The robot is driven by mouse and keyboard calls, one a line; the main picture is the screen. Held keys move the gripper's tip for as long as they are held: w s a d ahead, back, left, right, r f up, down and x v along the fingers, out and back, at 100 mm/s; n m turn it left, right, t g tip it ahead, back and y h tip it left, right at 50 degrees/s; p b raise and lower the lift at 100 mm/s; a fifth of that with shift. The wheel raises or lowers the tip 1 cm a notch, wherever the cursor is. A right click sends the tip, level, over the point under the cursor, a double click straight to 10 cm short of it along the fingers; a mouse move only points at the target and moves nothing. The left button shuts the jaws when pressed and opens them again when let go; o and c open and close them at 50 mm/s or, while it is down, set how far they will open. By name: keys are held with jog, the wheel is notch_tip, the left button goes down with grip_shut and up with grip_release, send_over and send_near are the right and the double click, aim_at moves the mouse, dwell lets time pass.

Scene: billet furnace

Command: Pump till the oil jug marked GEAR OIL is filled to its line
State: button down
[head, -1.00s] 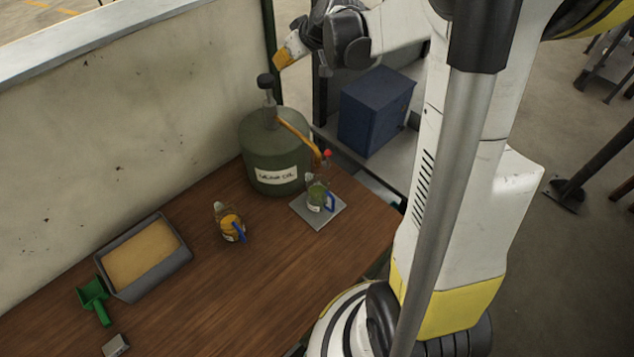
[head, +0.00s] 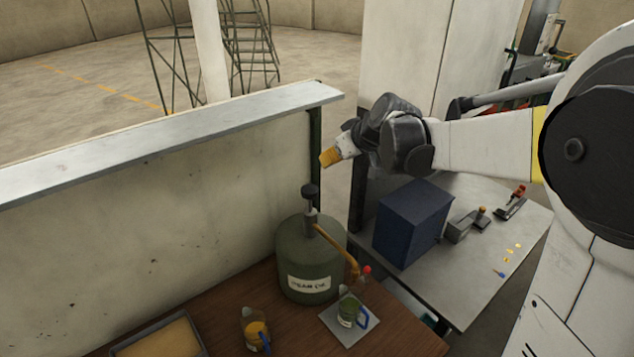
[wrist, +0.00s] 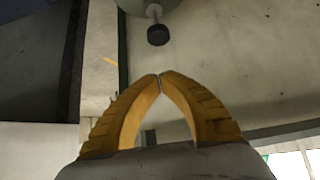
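A green drum labelled GEAR OIL (head: 308,262) stands on the wooden bench, with a black pump knob (head: 309,192) on top and an orange spout (head: 338,250) bending down to the right. A clear jug with green liquid and a blue handle (head: 350,310) stands on a grey plate (head: 341,333) by the spout; its label and fill line are too small to read. My gripper (head: 330,158) is up above and a little right of the knob, apart from it. In the wrist view its yellow fingers (wrist: 160,77) meet at the tips, empty, and the knob (wrist: 158,35) shows beyond them.
A second jug with amber liquid (head: 256,334) stands left on the bench, near a grey tray of sand-coloured material (head: 160,340). A blue box (head: 411,223) stands on the metal table (head: 468,262) to the right. A low wall (head: 150,230) runs behind the bench.

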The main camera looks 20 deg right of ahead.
jog(key=p, duration=0.1)
send_over(317, 195)
jog(key=w, duration=0.2)
jog(key=f, duration=0.4)
jog(key=a+f, duration=0.1)
jog(key=f, duration=0.2)
jog(key=shift+s, duration=0.15)
notch_tip(317, 195, down, 3)
jog(key=shift+r+p, duration=0.2)
jog(key=shift+p, duration=0.1)
jog(key=shift+f, duration=0.75)
notch_tip(317, 195, down, 6)
jog(key=b, duration=0.6)
jog(key=shift+r, duration=0.2)
